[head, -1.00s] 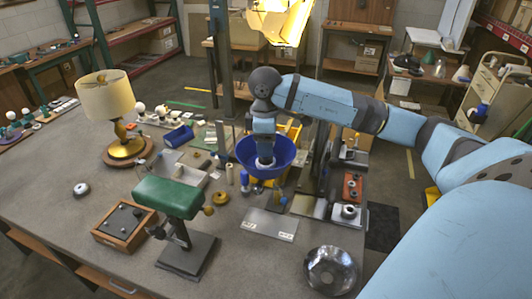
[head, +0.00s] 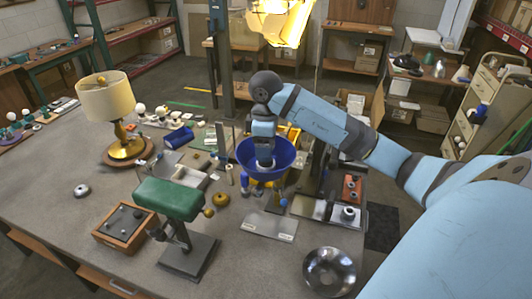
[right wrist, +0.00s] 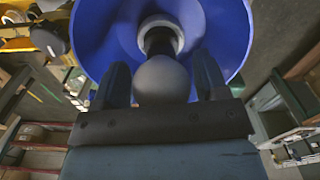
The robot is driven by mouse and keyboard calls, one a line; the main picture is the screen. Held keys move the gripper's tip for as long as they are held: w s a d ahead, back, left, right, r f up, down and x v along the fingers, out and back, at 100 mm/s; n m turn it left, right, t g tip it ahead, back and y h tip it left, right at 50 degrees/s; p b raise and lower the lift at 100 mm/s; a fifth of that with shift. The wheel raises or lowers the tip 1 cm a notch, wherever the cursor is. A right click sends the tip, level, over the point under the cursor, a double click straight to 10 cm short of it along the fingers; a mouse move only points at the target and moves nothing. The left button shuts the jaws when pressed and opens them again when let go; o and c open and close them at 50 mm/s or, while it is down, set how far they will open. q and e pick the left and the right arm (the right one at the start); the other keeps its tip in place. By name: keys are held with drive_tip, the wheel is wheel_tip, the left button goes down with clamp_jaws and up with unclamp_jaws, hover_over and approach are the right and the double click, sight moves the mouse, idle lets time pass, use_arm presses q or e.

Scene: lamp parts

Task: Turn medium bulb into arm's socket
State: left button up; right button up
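A blue bowl-shaped shade (head: 281,155) opens upward at the middle of the table, on the lamp arm, which is mostly hidden. My right gripper (head: 265,163) reaches down into it from above. In the right wrist view the shade (right wrist: 235,40) fills the top, with a pale socket ring (right wrist: 178,32) at its centre. The round whitish medium bulb (right wrist: 162,82) is in line with the socket, its dark neck at the ring. My right gripper's fingers (right wrist: 162,75) are shut on the bulb's sides. How deep the bulb sits is hidden. My left gripper is not in view.
A green-topped stand (head: 170,198) and a wooden box (head: 124,224) are at front left. A metal bowl (head: 330,270) is near the front right edge. A labelled plate (head: 269,225) lies before the shade.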

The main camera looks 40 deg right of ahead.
drive_tip(key=n+b, duration=0.1)
drive_tip(key=n, duration=0.5)
drive_tip(key=shift+b, duration=0.4)
drive_tip(key=n+b, duration=0.2)
drive_tip(key=n, duration=0.4)
drive_tip(key=shift+a, duration=0.1)
drive_tip(key=shift+n, duration=1)
drive_tip(key=n+b, duration=0.2)
drive_tip(key=n, duration=0.4)
drive_tip(key=shift+r+n+b, duration=0.1)
drive_tip(key=shift+n+b, duration=0.2)
drive_tip(key=shift+b, duration=0.05)
drive_tip(key=shift+c, duration=0.5)
